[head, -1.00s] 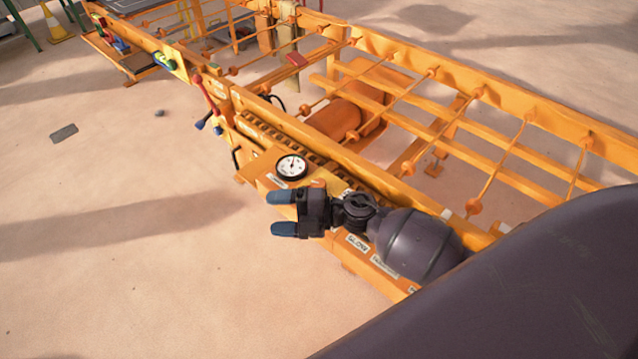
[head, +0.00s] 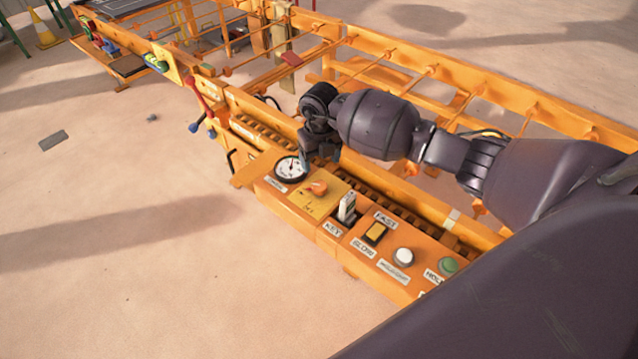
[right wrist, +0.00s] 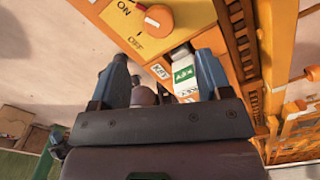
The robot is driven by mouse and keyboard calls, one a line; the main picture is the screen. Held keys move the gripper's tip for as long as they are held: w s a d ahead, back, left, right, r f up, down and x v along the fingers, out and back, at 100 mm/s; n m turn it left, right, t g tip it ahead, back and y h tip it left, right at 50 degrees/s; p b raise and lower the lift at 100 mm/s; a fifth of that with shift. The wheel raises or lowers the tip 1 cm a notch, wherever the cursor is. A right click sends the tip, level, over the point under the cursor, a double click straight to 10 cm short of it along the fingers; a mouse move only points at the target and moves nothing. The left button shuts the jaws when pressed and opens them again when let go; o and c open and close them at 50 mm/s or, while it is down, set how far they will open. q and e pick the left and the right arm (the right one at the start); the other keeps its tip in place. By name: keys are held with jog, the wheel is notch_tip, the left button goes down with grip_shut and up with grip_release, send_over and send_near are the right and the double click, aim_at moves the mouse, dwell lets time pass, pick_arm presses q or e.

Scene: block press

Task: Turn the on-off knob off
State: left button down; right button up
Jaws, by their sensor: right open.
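The on-off knob (head: 318,188) is an orange dial on a yellow plate of the orange control panel, just right of a round gauge. It also shows at the top of the right wrist view (right wrist: 160,15), with ON and OFF printed beside it; its pale mark appears to face the ON side. My right gripper (head: 312,150) points down at the panel, just beyond the knob and by the gauge. In the right wrist view its blue fingers (right wrist: 163,75) are apart and empty, with the knob beyond the tips. My left gripper is out of view.
The panel also carries a white key tag (head: 347,206), a yellow-black switch (head: 375,233), a white button (head: 403,257) and a green button (head: 448,265). The gauge (head: 291,168) is close to my fingers. Orange rails run behind; the near floor is clear.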

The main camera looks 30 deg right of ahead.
aim_at(320, 185)
notch_tip(320, 185, down, 9)
jog(key=shift+r+b, duration=0.2)
jog(key=shift+b, duration=0.7)
jog(key=shift+f, duration=0.5)
jog(key=c, duration=0.9)
